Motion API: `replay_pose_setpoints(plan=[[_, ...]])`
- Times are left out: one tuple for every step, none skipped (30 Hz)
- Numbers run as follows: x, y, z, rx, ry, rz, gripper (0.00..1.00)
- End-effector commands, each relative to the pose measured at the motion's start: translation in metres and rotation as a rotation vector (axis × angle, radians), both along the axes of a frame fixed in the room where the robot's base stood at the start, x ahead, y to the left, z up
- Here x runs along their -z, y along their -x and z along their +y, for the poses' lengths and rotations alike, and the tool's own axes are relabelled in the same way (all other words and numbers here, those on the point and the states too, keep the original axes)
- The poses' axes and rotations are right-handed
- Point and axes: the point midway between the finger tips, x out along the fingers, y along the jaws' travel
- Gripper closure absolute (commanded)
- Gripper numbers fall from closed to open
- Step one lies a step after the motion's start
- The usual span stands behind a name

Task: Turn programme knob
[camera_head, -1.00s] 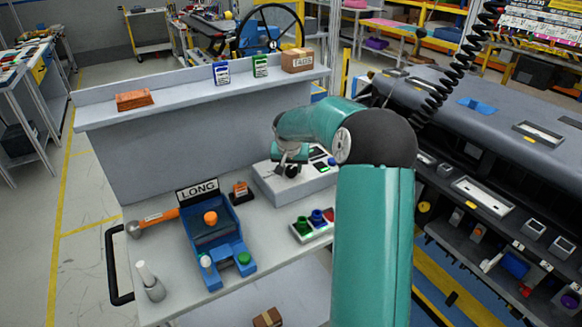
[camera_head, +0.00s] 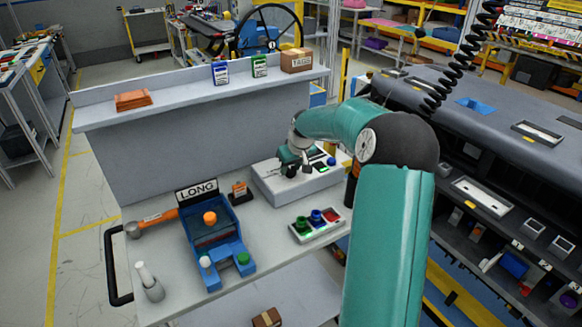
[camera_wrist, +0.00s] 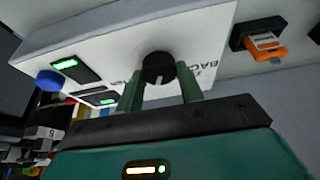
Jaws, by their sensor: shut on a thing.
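The programme knob (camera_wrist: 157,66) is a round black knob with a pale mark, on a white control box (camera_wrist: 110,42) lettered in black. My gripper (camera_wrist: 160,80) has one finger at each side of the knob and is shut on it in the wrist view. In the head view my gripper (camera_head: 292,171) is at the top of the white box (camera_head: 300,191), and the knob is mostly hidden by the hand. Green-lit displays (camera_wrist: 77,67) and a blue button (camera_wrist: 50,80) are on the same box; the button also shows in the head view (camera_head: 331,161).
A tray with coloured caps (camera_head: 317,225) stands in front of the box. A blue fixture (camera_head: 215,240) marked LONG and an orange-handled tool (camera_head: 160,217) lie left on the bench. A small orange item on a black stand (camera_head: 240,191) is left of the box. A raised shelf (camera_head: 185,94) runs behind.

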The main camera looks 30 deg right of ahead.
Motion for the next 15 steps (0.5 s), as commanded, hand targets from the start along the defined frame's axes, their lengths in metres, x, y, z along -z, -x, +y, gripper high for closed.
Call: replay_pose_setpoints(plan=[[0.0001, 0.0005, -0.0007, -0.014, 0.0, 0.001, 0.85], [0.0002, 0.0005, -0.0006, -0.022, 0.0, 0.001, 0.85], [0.0002, 0.0004, -0.0005, -0.03, 0.001, 0.001, 0.86], [0.0002, 0.0004, -0.0004, -0.035, 0.001, 0.001, 0.86], [0.0002, 0.0003, -0.0003, -0.039, 0.0, 0.001, 0.86], [0.0002, 0.0003, -0.0003, -0.042, 0.0, 0.001, 0.86], [0.0002, 0.0003, -0.0002, -0.044, 0.0, 0.001, 0.86], [0.0002, 0.0003, -0.0002, -0.047, 0.0, 0.001, 0.86], [0.0002, 0.0003, -0.0002, -0.048, 0.0, 0.001, 0.86], [0.0002, 0.0003, -0.0002, -0.048, 0.001, 0.001, 0.86], [0.0002, 0.0003, -0.0002, -0.048, 0.001, 0.001, 0.86], [0.0002, 0.0003, -0.0002, -0.048, 0.001, 0.002, 0.86], [0.0003, 0.0003, -0.0002, -0.048, 0.0, 0.002, 0.86], [0.0002, 0.0003, -0.0002, -0.048, 0.0, 0.002, 0.86], [0.0003, 0.0003, -0.0001, -0.048, 0.0, 0.002, 0.86]])
